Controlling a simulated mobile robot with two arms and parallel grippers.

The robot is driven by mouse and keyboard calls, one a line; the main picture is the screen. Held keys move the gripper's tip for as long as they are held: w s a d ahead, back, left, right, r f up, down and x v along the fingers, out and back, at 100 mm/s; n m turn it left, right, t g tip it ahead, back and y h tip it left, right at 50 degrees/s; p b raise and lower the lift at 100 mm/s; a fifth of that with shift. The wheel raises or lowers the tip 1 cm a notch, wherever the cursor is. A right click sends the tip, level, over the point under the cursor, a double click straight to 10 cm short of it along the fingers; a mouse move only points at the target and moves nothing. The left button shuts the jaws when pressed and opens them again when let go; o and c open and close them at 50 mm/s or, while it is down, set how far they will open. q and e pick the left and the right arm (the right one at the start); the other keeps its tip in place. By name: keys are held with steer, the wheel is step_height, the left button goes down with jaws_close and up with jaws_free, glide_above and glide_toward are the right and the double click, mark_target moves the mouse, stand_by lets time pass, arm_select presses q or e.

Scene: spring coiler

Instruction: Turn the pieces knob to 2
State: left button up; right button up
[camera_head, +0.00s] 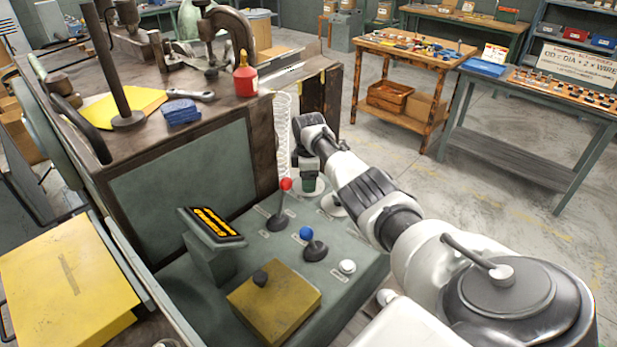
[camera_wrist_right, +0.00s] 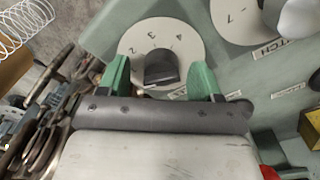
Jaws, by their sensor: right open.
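The pieces knob (camera_wrist_right: 161,68) is a small dark knob on a round white dial (camera_wrist_right: 136,42) with numbers; 2, 3 and 4 can be made out in the right wrist view. No pointer mark is clear, so its setting cannot be told. My right gripper (camera_wrist_right: 160,76) is open, with one green finger on each side of the knob; whether they touch it cannot be told. In the head view my right gripper (camera_head: 308,181) points down over the dial at the panel's far end and hides the knob. My left gripper is not in view.
A second dial (camera_wrist_right: 236,18), labelled PITCH, sits close beside it. On the panel stand a red-topped lever (camera_head: 286,184), a blue-topped lever (camera_head: 306,234), a white button (camera_head: 347,267) and a display (camera_head: 212,226).

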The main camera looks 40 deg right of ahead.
steer(key=shift+s, duration=0.1)
steer(key=shift+c, duration=0.5)
steer(key=shift+f, duration=0.1)
steer(key=c, duration=0.8)
steer(key=m+p, duration=0.1)
steer(key=m, duration=0.2)
steer(key=shift+m, duration=0.3)
steer(key=m+p, duration=0.1)
steer(key=m, duration=0.4)
steer(key=o, duration=0.9)
